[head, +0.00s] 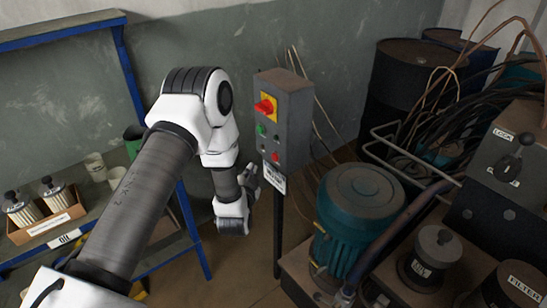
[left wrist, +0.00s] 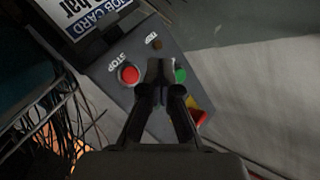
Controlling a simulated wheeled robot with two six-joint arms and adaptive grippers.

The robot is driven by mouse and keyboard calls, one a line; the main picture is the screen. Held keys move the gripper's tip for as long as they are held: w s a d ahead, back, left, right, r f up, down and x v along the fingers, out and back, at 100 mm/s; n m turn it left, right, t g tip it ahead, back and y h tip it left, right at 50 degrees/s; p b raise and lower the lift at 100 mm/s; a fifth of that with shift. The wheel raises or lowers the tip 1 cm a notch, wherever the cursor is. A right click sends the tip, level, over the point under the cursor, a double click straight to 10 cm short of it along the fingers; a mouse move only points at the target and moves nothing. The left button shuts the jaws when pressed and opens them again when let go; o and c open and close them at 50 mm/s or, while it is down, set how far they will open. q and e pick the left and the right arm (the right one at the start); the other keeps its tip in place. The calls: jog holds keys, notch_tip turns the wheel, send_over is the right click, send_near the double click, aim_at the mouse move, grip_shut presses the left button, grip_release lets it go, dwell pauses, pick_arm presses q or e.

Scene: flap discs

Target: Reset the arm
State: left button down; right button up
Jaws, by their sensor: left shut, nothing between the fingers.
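My left arm reaches in from the left in the head view. Its gripper (head: 249,176) is beside the grey control box, low on its left side, and partly hidden by the wrist. In the left wrist view the gripper (left wrist: 160,66) is shut and empty, its fingertips together in front of the control box (left wrist: 135,65). The control box (head: 296,112) stands on a post and carries a red and yellow switch (head: 266,106). My right gripper is not in view.
A blue-framed shelf (head: 128,75) with a box of flap discs (head: 45,222) stands at the left. A teal motor (head: 352,220), dark drums (head: 405,85) and loose cables (head: 455,110) crowd the right. Some floor (head: 240,262) is clear below the gripper.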

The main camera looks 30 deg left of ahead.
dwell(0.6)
pick_arm(q)
jog(key=s+d+f+m+g+h, duration=0.1)
jog(key=s+d+f+g+h, duration=0.3)
jog(key=s+f, duration=0.45)
jog(key=s+d+f+g+h, duration=0.1)
jog(key=s+d+f+g, duration=0.2)
jog(key=s+d+f, duration=0.5)
jog(key=s+d+f+n+g, duration=0.1)
jog(key=s+g, duration=0.3)
jog(key=s, duration=0.5)
jog(key=s+d+f+n+g+h, duration=0.1)
jog(key=s+f+n+g, duration=0.1)
jog(key=s, duration=0.7)
jog(key=shift+s+d+n+g+h, duration=0.15)
jog(key=shift+s+n+g+h, duration=0.35)
jog(key=shift+g, duration=0.6)
